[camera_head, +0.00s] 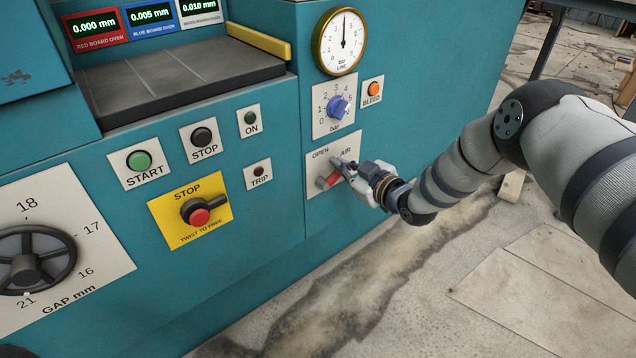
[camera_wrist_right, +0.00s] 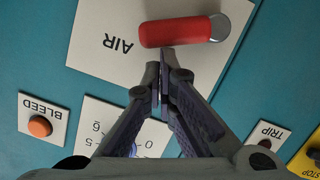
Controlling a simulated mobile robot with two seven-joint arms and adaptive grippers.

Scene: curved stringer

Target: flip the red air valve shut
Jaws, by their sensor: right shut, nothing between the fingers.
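The red air valve handle (camera_head: 328,181) is on a white plate (camera_head: 317,190) lettered OPEN and AIR, low on the teal machine front. In the right wrist view the red handle (camera_wrist_right: 178,32) lies nearly level across the picture, with a silver end at its right. My right gripper (camera_head: 340,168) is at the plate, partly covering the valve. Its fingertips (camera_wrist_right: 164,66) are together and empty, right beside the handle's long side; I cannot tell whether they touch it. My left gripper is not in view.
Above the valve are a blue pressure knob (camera_head: 338,106), an orange bleed button (camera_head: 374,89) and a round gauge (camera_head: 341,42). To the left are a trip lamp (camera_head: 258,170) and a red stop knob (camera_head: 198,213) on a yellow plate. Open concrete floor (camera_head: 430,280) lies at right.

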